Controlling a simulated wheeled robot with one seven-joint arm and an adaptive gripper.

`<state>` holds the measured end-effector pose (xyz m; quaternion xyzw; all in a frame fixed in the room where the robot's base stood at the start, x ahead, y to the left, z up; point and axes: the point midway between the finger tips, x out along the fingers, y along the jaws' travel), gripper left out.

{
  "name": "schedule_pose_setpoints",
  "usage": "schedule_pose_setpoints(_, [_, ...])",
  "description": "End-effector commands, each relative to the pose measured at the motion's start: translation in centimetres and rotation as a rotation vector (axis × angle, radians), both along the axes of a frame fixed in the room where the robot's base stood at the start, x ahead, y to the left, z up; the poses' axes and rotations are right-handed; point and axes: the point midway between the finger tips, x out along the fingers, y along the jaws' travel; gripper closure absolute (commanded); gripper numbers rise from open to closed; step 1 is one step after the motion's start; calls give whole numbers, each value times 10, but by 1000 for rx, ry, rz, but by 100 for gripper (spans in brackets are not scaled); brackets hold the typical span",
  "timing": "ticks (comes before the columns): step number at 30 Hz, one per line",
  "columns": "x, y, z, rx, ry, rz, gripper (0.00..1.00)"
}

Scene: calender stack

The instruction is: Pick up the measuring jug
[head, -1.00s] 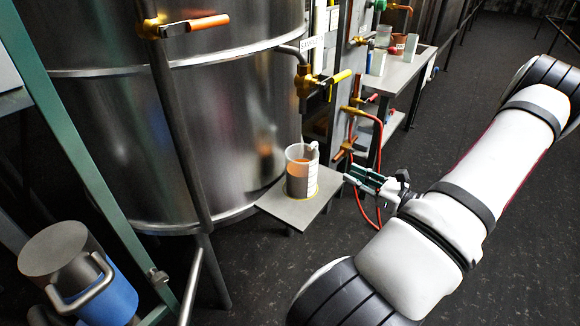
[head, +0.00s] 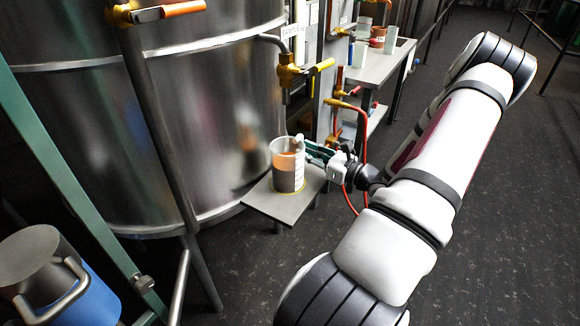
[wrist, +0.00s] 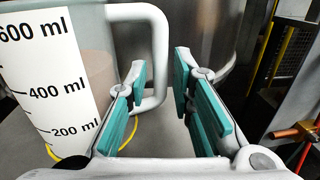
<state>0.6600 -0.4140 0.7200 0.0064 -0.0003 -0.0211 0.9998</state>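The measuring jug (head: 287,170) is clear with a white handle and holds brownish-orange liquid. It stands upright on a small grey shelf (head: 262,208) beside the steel tank. In the wrist view the jug (wrist: 88,75) fills the left side, with its white scale marked 200 to 600 ml. My gripper (head: 313,154) is at the jug's handle side. In the wrist view my gripper (wrist: 161,78) is open, its green-padded fingers apart. The handle shows just ahead of the gap, nearer the left finger, which hides part of its lower end. I cannot tell whether they touch.
The steel tank (head: 190,120) rises close behind and left of the jug. A valve with a yellow handle (head: 321,67) sticks out above. Red hose (head: 350,200) hangs behind my gripper. A side table (head: 382,68) with containers stands farther back.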

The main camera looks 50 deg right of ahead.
Motion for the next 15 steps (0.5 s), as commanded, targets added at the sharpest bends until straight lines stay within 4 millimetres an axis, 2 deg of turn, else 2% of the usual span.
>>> schedule_pose_setpoints(5, [25, 0, -1, 0, -1, 1, 78])
schedule_pose_setpoints(12, [28, 0, 0, 1, 1, 0, 78])
schedule_pose_setpoints(14, [28, 0, 0, 1, 0, 0, 89])
schedule_pose_setpoints(15, [28, 0, 0, 0, 0, 0, 98])
